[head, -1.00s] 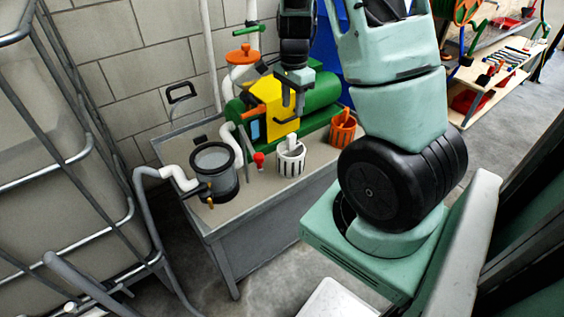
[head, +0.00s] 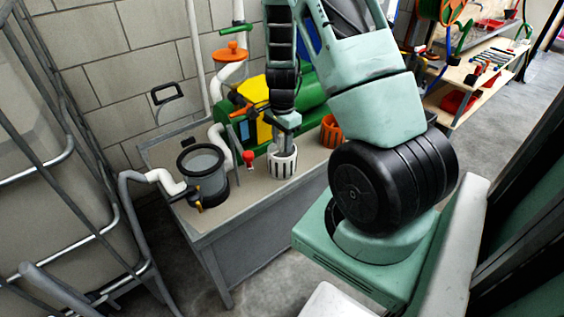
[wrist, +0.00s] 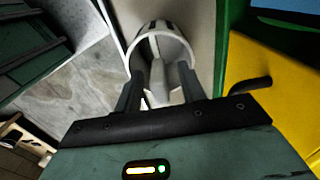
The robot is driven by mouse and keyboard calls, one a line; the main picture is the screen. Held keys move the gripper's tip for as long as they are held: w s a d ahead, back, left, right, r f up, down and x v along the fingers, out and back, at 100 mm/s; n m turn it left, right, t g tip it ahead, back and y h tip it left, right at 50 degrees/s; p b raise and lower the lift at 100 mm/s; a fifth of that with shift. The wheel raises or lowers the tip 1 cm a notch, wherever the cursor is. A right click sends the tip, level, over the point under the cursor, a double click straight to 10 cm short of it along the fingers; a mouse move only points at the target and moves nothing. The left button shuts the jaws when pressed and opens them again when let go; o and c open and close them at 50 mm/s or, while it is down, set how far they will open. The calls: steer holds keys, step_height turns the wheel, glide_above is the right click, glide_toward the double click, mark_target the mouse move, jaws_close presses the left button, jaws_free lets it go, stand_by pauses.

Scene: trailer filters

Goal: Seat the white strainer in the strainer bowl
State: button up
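The white strainer (head: 282,163), a slotted basket, stands upright on the table. In the wrist view the strainer (wrist: 177,46) shows its round rim, with an upright pale handle (wrist: 158,92) inside. My gripper (head: 285,140) is right above it, pointing down. In the wrist view the two fingers of my gripper (wrist: 160,92) are apart, one on each side of the handle, with gaps visible, so it is open. The strainer bowl (head: 207,188) stands to the left on the table, a dark round housing with a black rim and open top. Its inside looks grey; details are unclear.
An orange strainer (head: 331,131) stands right of the white one. A red valve (head: 250,158) sits between bowl and white strainer. The green tank (head: 310,119) and yellow pump part (head: 252,92) are close behind. The table's front (head: 250,225) is clear.

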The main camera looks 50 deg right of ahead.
steer(key=shift+f, duration=0.15)
jaws_close()
